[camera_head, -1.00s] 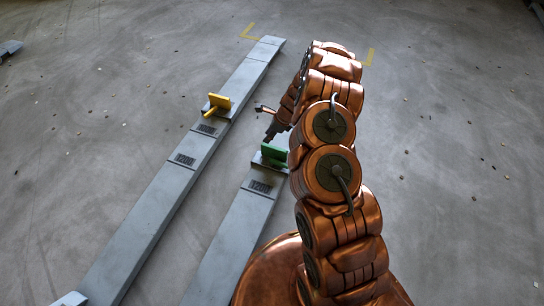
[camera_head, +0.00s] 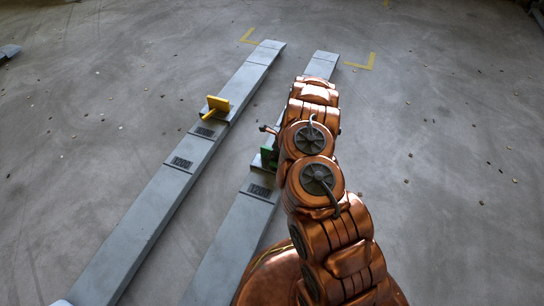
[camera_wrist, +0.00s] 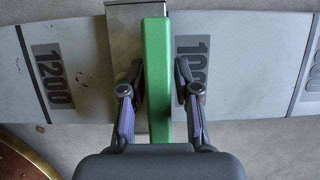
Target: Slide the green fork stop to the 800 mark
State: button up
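The green fork stop (camera_wrist: 157,70) stands on the right-hand grey fork, between the 1200 mark (camera_wrist: 52,77) and the 1000 mark (camera_wrist: 192,66) in the wrist view. In the head view the green fork stop (camera_head: 268,157) is partly hidden behind my arm. My gripper (camera_wrist: 160,82) is over the fork, one finger on each side of the upright green plate. The fingers look open, with a thin gap at the right one; contact on the left is unclear. A mark cut off at the right edge (camera_wrist: 312,75) is not fully readable.
The parallel left fork (camera_head: 150,205) carries a yellow stop (camera_head: 217,105). Yellow corner lines (camera_head: 365,62) mark the floor beyond the fork ends. The concrete floor to the right is clear apart from small debris.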

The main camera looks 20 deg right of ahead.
jog(key=shift+a+f, duration=0.1)
jog(key=shift+f, duration=0.15)
grip_shut()
dwell(0.4)
